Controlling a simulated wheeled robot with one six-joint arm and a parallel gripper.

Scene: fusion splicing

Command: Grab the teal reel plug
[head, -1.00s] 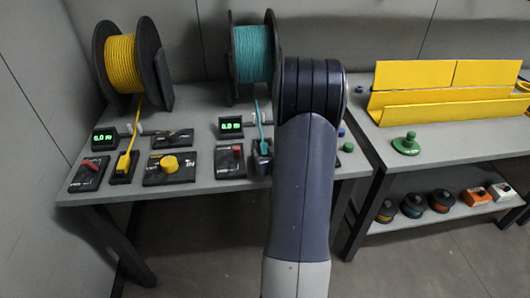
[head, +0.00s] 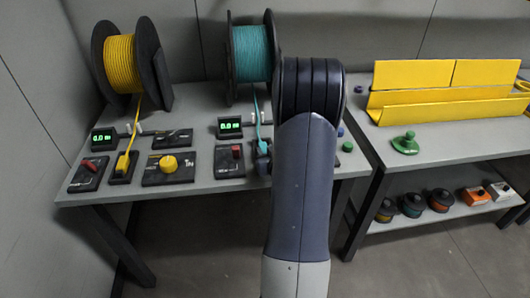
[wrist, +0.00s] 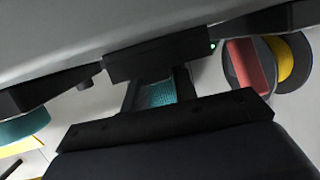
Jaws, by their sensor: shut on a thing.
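The teal reel (head: 251,52) stands at the back of the left bench, and a teal line runs down from it. At its lower end is the teal plug (head: 263,147), at the front dark block, partly hidden by my arm. In the wrist view, my gripper (wrist: 157,90) is shut on a teal piece that shows between its dark fingers, which I take for the plug (wrist: 158,95). My gripper is hidden behind my arm in the head view. I cannot tell whether the plug is still seated in its block.
A yellow reel (head: 120,62) and yellow plug (head: 123,161) are on the left. Beside my arm is a panel with a red switch (head: 236,152); a small display (head: 229,127) stands behind it. A yellow trough (head: 440,106) and green knob (head: 405,144) sit on the right bench.

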